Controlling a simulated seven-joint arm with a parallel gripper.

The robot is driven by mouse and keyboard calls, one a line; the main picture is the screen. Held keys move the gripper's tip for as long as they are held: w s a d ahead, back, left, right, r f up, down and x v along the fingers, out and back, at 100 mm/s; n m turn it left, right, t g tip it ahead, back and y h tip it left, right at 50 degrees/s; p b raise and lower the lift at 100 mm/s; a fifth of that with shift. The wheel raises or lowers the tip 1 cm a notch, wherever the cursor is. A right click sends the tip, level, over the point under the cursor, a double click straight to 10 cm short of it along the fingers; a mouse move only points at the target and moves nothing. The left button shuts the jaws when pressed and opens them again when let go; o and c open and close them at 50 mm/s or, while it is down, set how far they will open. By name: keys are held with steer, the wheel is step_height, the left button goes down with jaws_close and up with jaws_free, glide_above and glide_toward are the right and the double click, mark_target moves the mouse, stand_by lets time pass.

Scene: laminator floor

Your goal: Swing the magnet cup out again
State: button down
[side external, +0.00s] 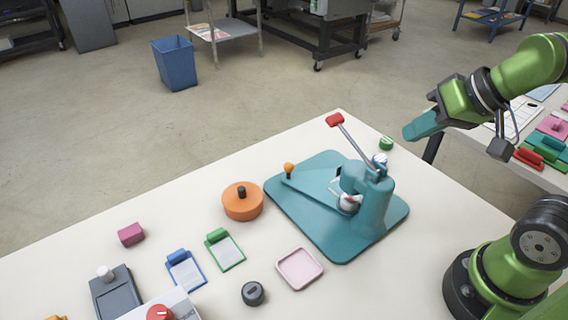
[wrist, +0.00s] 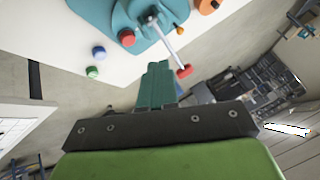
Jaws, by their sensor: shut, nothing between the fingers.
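The teal press (side external: 374,205) stands on its teal base plate (side external: 330,245) on the white table. A steel lever (side external: 353,140) with a red handle (side external: 335,119) slopes up from its post. A small pale, round cup-like part with red (side external: 348,202) sits low by the post, partly hidden; I cannot tell for certain that it is the magnet cup. A flat teal arm with an orange knob (side external: 289,168) lies at the plate's far-left side. My gripper (side external: 408,132) is shut and empty, above and right of the press, touching nothing. In the wrist view its teal fingers (wrist: 155,75) are together, left of the red handle (wrist: 184,71).
A blue knob-like piece (side external: 379,159) and a green one (side external: 386,143) are just behind the press. An orange disc (side external: 242,203) stands left of the plate; a pink tray (side external: 299,269) and a dark round piece (side external: 252,293) lie in front.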

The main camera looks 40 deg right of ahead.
mark_target(287, 164)
steer(key=c, duration=1.8)
jaws_free()
steer(key=shift+o, duration=1)
steer(key=shift+a+f, duration=0.1)
steer(key=shift+a, duration=0.05)
steer(key=o, duration=0.7)
steer(key=w+a+g, duration=0.1)
steer(key=w+a+f+n+g, duration=0.1)
steer(key=w, duration=0.1)
steer(key=shift+w+a+f+n, duration=0.2)
steer(key=shift+a+n, duration=0.1)
steer(key=shift+a, duration=0.1)
steer(key=shift+w+a+f+n+g+h, duration=0.85)
steer(key=shift+w+a+n+h, duration=0.65)
steer(key=shift+w+a, duration=2.35)
steer(key=shift+w+a+f+n+g+h, duration=0.5)
steer(key=shift+w+a+n+g+h, duration=1.15)
steer(key=shift+w, duration=4)
steer(key=shift+m+t, duration=0.25)
steer(key=shift+t, duration=0.25)
steer(key=x, duration=1)
steer(key=a+x, duration=0.1)
steer(key=x, duration=0.5)
steer(key=shift+f, duration=0.3)
jaws_close()
